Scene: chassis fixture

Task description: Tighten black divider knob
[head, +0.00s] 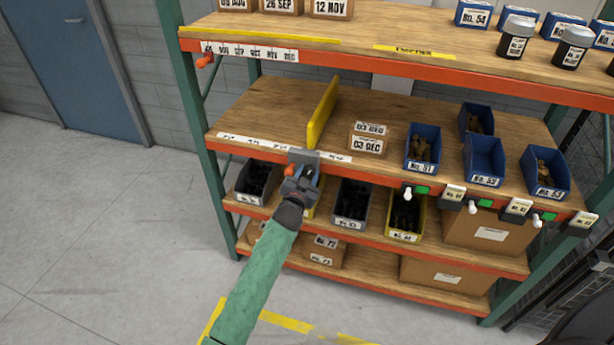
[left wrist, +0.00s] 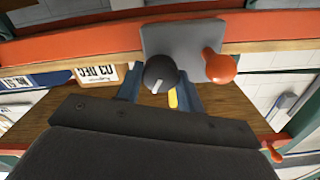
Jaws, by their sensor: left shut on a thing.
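The yellow divider (head: 322,114) stands upright on the middle shelf (head: 270,110), its front end at a grey bracket (head: 304,156) on the orange front beam. In the left wrist view the grey bracket (left wrist: 185,42) carries the black divider knob (left wrist: 160,72), which has a white mark, and an orange knob (left wrist: 220,68) beside it. My left gripper (head: 301,178) is at the bracket from the front. Its blue fingers (left wrist: 159,95) are shut on the black knob, one on each side. In the head view I cannot make out the black knob. My right gripper is not in view.
A 03 DEC box (head: 367,140) and blue bins (head: 422,147) stand right of the divider. Grey and yellow bins (head: 352,203) sit on the shelf below, close under my left gripper. White knobs line the beam farther right. The floor at left is clear.

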